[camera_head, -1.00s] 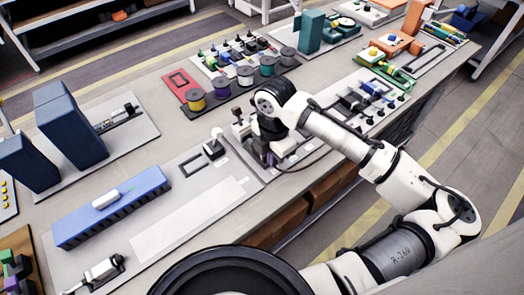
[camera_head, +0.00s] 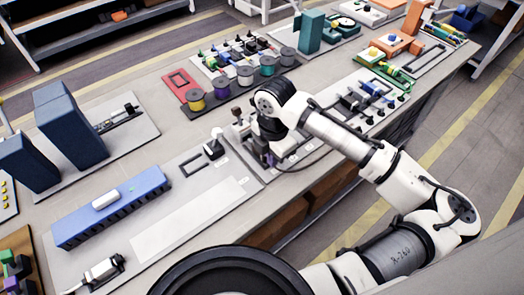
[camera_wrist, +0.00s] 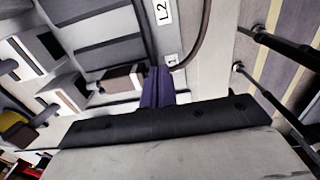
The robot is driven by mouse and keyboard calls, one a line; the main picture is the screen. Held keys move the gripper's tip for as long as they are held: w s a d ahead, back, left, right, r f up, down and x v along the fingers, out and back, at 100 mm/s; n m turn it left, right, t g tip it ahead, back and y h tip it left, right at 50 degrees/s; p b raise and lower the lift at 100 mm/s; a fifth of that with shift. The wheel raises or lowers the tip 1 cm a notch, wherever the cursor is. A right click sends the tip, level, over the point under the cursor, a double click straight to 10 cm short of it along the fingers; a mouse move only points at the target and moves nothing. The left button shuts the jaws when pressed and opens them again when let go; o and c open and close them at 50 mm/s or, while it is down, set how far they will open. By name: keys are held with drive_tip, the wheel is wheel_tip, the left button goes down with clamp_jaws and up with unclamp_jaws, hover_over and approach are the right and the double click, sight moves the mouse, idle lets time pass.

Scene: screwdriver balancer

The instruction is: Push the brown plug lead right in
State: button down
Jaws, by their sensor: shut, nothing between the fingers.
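My gripper (camera_wrist: 158,88) shows in the wrist view as two purple fingers pressed together, with nothing between them. In the head view the gripper (camera_head: 268,160) points down at the panel near the table's front edge, and my wrist hides much of what is under it. A brown lead (camera_wrist: 203,42) curves down in the wrist view to just beside the fingertips, near a label; its end is hidden by the fingers. A brown-faced block (camera_wrist: 120,80) sits just left of the fingertips. I cannot tell whether the fingers touch the plug or how deep it sits.
Grey blocks (camera_wrist: 95,45) and white-sided blocks lie close to the fingers in the wrist view. The pale plate (camera_head: 185,220) at front left is clear.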

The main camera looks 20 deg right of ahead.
drive_tip(key=shift+w+a, duration=0.3)
drive_tip(key=shift+w, duration=0.45)
drive_tip(key=shift+w+a, duration=0.25)
drive_tip(key=shift+w, duration=0.5)
idle(0.4)
drive_tip(key=shift+s, duration=0.1)
drive_tip(key=shift+s+d, duration=0.25)
drive_tip(key=shift+s, duration=0.25)
wheel_tip(320, 180, up, 7)
drive_tip(key=p, duration=0.6)
drive_tip(key=shift+r, duration=0.1)
idle(1.1)
